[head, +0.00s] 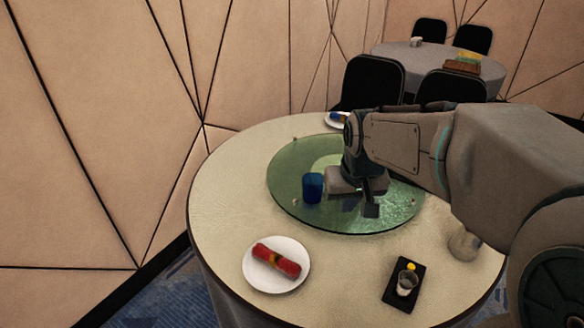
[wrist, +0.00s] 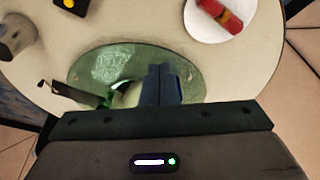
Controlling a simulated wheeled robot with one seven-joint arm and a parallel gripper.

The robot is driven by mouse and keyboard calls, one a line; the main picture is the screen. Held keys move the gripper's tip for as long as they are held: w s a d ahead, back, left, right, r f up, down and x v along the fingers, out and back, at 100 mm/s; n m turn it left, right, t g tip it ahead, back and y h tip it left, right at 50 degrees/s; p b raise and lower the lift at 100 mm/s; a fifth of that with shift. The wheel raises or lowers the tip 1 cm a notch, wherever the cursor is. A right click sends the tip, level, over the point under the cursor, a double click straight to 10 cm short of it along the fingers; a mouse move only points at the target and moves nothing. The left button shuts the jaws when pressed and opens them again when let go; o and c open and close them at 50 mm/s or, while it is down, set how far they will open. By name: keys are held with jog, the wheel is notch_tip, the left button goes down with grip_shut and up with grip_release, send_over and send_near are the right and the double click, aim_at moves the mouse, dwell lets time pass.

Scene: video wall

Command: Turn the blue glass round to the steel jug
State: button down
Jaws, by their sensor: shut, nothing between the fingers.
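The blue glass (head: 312,188) stands upright on the left part of the round green glass turntable (head: 290,208). The steel jug (head: 463,243) stands on the table at the right, off the turntable and partly hidden by my arm; it shows at the upper left of the wrist view (wrist: 16,36). My gripper (head: 371,209) is over the turntable, right of the blue glass. Its fingers (wrist: 160,68) are together with nothing between them.
A white plate (head: 251,279) with a red napkin roll lies front left. A black tray (head: 392,297) with a clear cup lies front right. Another plate is at the back, near black chairs (head: 373,80). A dark object (wrist: 62,90) shows over the turntable's left side in the wrist view.

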jog(key=w+a+f+n, duration=0.1)
jog(key=w+a+f, duration=0.15)
jog(key=w, duration=0.55)
jog(key=w+a+f, duration=0.1)
jog(key=w+a, duration=0.2)
jog(key=w, duration=0.4)
jog(key=n+y, duration=0.1)
send_over(291, 200)
jog(key=s, duration=0.2)
notch_tip(291, 200, down, 9)
jog(key=x, duration=0.6)
jog(key=p+x, duration=0.1)
jog(key=x, duration=0.3)
jog(key=shift+w+d+r, duration=0.1)
jog(key=shift+w+d, duration=0.05)
jog(key=shift+d, duration=0.1)
jog(key=s, duration=0.2)
jog(key=s+d, duration=0.1)
jog(key=shift+r+t+p, duration=0.3)
jog(key=shift+p, duration=0.1)
jog(key=shift+s+d+f, duration=0.1)
jog(key=shift+s+f, duration=0.05)
jog(key=shift+s, duration=0.3)
jog(key=shift+s, duration=0.1)
